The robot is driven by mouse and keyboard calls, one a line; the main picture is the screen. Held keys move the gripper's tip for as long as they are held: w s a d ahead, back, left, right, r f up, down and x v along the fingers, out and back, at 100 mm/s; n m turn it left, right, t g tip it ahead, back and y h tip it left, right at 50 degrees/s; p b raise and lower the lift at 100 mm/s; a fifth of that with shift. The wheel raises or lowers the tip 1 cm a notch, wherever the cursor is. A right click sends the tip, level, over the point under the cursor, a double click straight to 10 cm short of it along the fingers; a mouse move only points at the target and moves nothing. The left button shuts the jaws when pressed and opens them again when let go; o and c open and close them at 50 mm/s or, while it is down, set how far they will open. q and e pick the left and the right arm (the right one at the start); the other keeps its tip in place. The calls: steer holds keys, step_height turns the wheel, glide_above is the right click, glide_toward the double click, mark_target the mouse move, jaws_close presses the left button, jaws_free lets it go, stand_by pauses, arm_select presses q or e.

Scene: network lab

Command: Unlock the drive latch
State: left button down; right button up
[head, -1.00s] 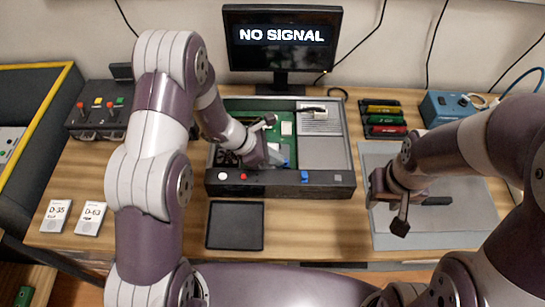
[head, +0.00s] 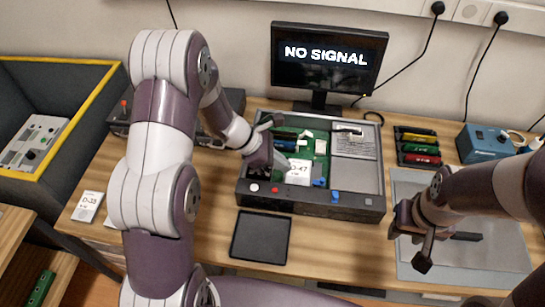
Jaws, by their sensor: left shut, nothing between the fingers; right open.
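An open grey chassis (head: 361,204) with a green board inside stands on the table. A white drive labelled "-47" (head: 298,173) sits in its front bay. A small blue part (head: 320,182) is at the drive's right front corner; I cannot tell whether it is the latch or how it is set. My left gripper (head: 282,168) is shut and empty, at the drive's left side inside the chassis. I cannot tell whether it touches the drive. My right gripper (head: 411,247) is open and empty over the grey mat at the right.
A monitor (head: 328,58) reading "NO SIGNAL" stands behind the chassis. A dark tray (head: 261,237) lies in front. Coloured modules (head: 418,146) and a blue box (head: 484,143) are at the right. A white drive card (head: 88,206) lies at the left. The grey mat (head: 485,262) is mostly bare.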

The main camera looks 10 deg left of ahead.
arm_select(q)
steer(key=v, duration=0.3)
stand_by(0.5)
